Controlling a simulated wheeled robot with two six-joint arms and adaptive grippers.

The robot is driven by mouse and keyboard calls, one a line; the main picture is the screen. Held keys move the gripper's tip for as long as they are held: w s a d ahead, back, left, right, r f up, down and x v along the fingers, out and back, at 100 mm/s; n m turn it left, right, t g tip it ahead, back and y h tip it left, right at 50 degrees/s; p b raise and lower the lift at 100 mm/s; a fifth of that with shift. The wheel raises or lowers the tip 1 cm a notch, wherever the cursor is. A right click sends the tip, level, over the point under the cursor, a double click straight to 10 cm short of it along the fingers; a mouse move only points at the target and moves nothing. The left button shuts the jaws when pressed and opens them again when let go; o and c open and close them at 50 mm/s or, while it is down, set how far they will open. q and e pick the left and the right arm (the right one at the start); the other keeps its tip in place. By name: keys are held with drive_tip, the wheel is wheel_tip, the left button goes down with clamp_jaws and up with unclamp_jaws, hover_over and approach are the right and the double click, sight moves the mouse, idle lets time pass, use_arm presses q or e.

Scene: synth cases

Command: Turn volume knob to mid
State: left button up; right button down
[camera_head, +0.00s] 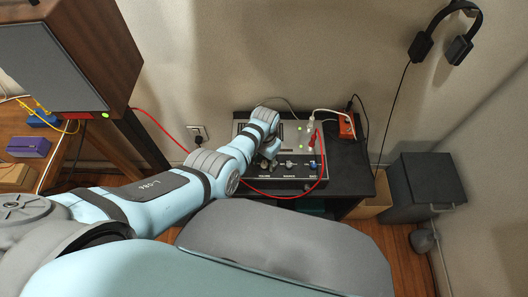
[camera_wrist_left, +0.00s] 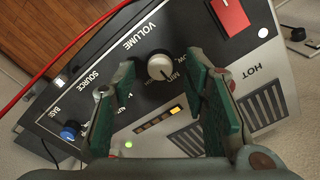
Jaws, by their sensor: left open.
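The volume knob (camera_wrist_left: 160,65) is a round cream knob on the synth's dark front panel, under the word VOLUME in the wrist view. Its pointer line seems to face the MIN mark. My left gripper (camera_wrist_left: 162,68) is open, its green-padded fingers spread on either side of the knob in the picture. I cannot tell whether a pad touches it. In the head view my left gripper (camera_head: 269,158) is over the left part of the synth case (camera_head: 240,126), where my arm hides part of it. My right gripper is not in view.
A blue bass knob (camera_wrist_left: 70,130) and a red block (camera_wrist_left: 230,14) are near in the wrist view. A red cable (camera_head: 318,188) loops across the synth's front. Headphones (camera_head: 447,35) hang on the wall.

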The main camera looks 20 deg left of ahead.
sight(264, 164)
use_arm(q)
wheel_tip(264, 164, up, 11)
drive_tip(key=shift+s, duration=0.1)
idle(0.4)
